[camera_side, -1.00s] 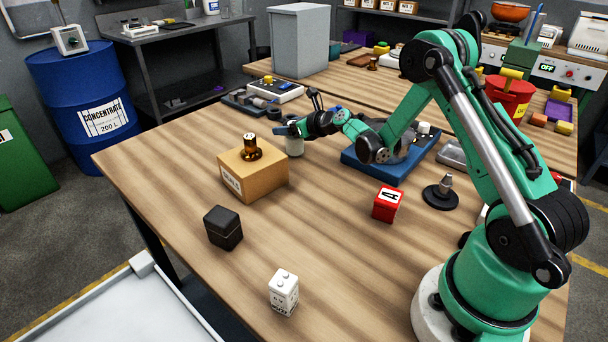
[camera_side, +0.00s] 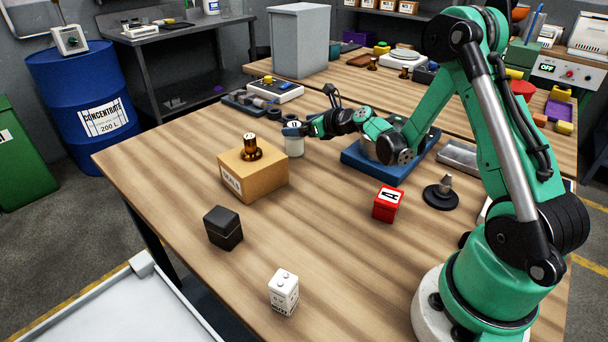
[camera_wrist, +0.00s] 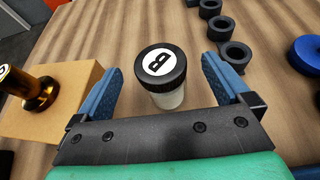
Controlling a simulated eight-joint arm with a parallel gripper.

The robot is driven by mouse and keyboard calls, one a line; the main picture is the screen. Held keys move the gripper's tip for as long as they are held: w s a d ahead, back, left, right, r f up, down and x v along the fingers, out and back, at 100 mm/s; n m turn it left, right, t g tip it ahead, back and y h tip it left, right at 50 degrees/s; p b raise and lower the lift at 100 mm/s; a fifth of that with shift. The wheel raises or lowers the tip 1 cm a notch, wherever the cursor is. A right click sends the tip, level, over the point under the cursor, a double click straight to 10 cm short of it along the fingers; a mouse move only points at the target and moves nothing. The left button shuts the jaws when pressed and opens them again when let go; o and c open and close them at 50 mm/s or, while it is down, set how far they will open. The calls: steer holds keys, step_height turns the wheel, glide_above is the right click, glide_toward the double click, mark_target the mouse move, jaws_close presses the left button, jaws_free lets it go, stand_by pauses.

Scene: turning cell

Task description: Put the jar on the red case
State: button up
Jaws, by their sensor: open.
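The jar (camera_side: 295,147) is a pale, translucent container standing upright on the wooden table, right of the cardboard box. In the wrist view its black lid (camera_wrist: 160,64) has a white label with a dark mark like a B or 8. My gripper (camera_side: 299,130) is open at the jar's top. In the wrist view, its blue fingers stand on either side of the jar, with a gap at each side. The red case (camera_side: 384,205) is a small red box with a white A label, to the right and nearer the camera. Its top is clear.
A cardboard box (camera_side: 253,184) bearing an amber bottle (camera_side: 252,148) stands close left of the jar. A blue tray (camera_side: 378,168) lies beneath my arm. A dark box (camera_side: 223,228) and a white battery-like block (camera_side: 284,292) stand nearer the camera. Table around the red case is mostly bare.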

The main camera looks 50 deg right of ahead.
steer(key=v, duration=0.7)
steer(key=s+a+r+n+g, duration=0.1)
steer(key=a+n, duration=0.4)
steer(key=n, duration=0.6)
steer(key=s+a+r+n+g, duration=0.2)
steer(key=s+a+n, duration=0.3)
steer(key=n, duration=0.6)
steer(key=s+a+r+n+g, duration=0.2)
steer(key=a+n, duration=0.4)
steer(key=n, duration=0.5)
steer(key=shift+s+a+n+g, duration=0.25)
steer(key=shift+s+g, duration=0.35)
steer(key=shift+s, duration=0.45)
steer(key=shift+o, duration=0.2)
steer(key=shift+s+n, duration=0.55)
steer(key=shift+n, duration=0.7)
steer(key=shift+r, duration=0.1)
